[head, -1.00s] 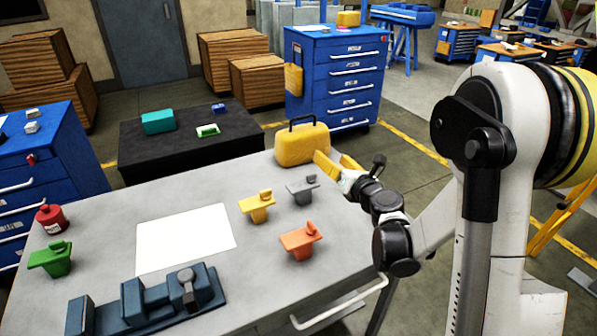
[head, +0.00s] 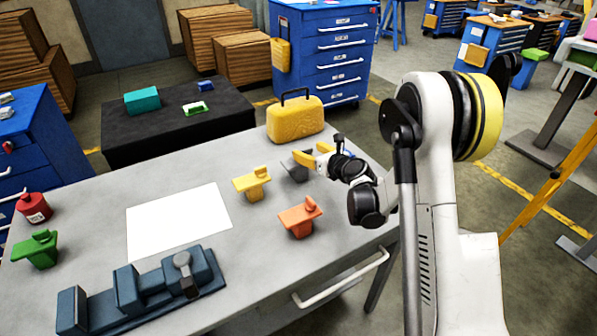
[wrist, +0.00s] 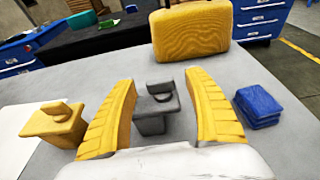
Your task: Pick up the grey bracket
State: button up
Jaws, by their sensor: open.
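The grey bracket (wrist: 153,107) stands on the grey table in the wrist view, between the two yellow fingers of my gripper (wrist: 156,112). The fingers are open, with a gap on each side of the bracket. In the head view the grey bracket (head: 294,169) is partly hidden behind my gripper (head: 312,160), which reaches in from the right at the table's right side. The bracket looks upright and rests on the table.
A yellow bracket (head: 252,182) and an orange bracket (head: 300,217) stand nearby. A yellow case (head: 296,122) is behind the grey bracket. A blue block (wrist: 258,106) lies to its right. A white sheet (head: 178,222) and a blue fixture (head: 140,292) are farther left.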

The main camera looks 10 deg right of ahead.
jog(key=shift+w+a+f, duration=0.2)
jog(key=shift+w, duration=0.35)
jog(key=shift+r, duration=0.1)
grip_shut()
